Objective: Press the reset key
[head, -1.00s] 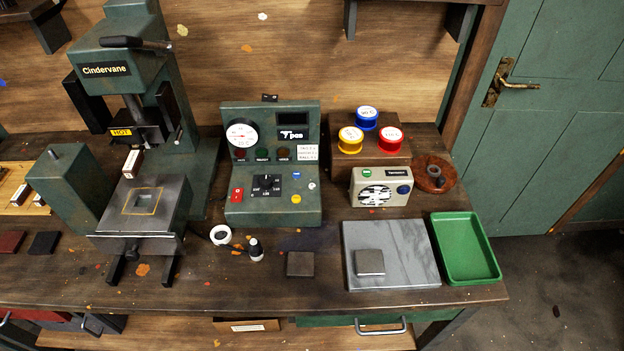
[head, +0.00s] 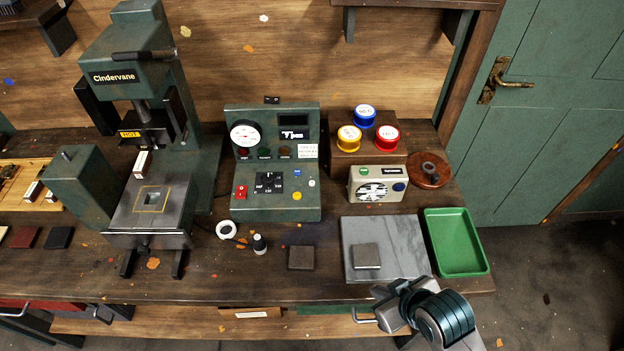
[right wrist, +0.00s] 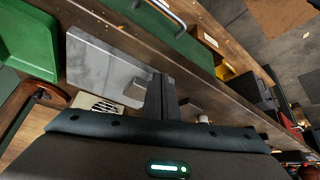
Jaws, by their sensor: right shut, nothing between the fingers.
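The green control box (head: 275,165) stands at the back middle of the bench in the head view. The labels are too small to tell which one is the reset key. My right gripper (head: 388,300) is low at the right, over the bench's front edge, well in front of the box. In the right wrist view its fingers (right wrist: 160,95) are shut and empty. My left gripper is out of view.
A press (head: 140,120) stands left of the box. A small bottle (head: 260,244) and white ring (head: 226,230) lie before the box.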

